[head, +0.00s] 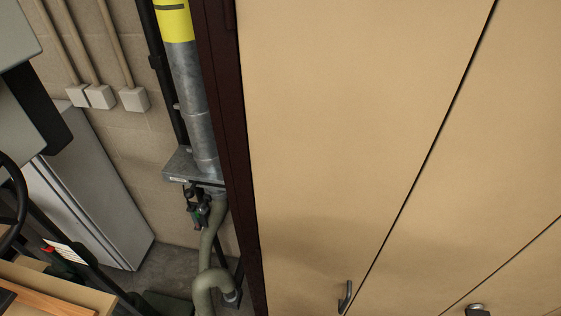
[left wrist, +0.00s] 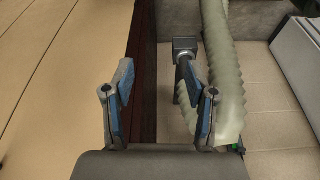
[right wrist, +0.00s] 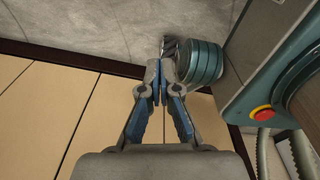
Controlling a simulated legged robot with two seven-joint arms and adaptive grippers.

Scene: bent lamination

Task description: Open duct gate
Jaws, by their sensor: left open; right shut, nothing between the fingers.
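The duct is a grey metal pipe (head: 192,95) with a yellow upper section, running down beside the wooden panels in the head view. A flat grey metal box (head: 183,165), which looks like the duct gate, sits at its lower end. A green-grey hose (head: 212,230) hangs below it. The hose also shows in the left wrist view (left wrist: 222,70), to the right of my left gripper (left wrist: 162,80). That gripper is open and empty, with a dark block on a post beyond its fingers. My right gripper (right wrist: 160,80) is shut and empty. Neither gripper shows in the head view.
Large tan wooden panels (head: 350,120) with a dark red edge fill the right of the head view. A small black-and-green fitting (head: 197,207) is below the box. The right wrist view has a ribbed teal cylinder (right wrist: 203,62) beyond the fingertips and a red button (right wrist: 262,113).

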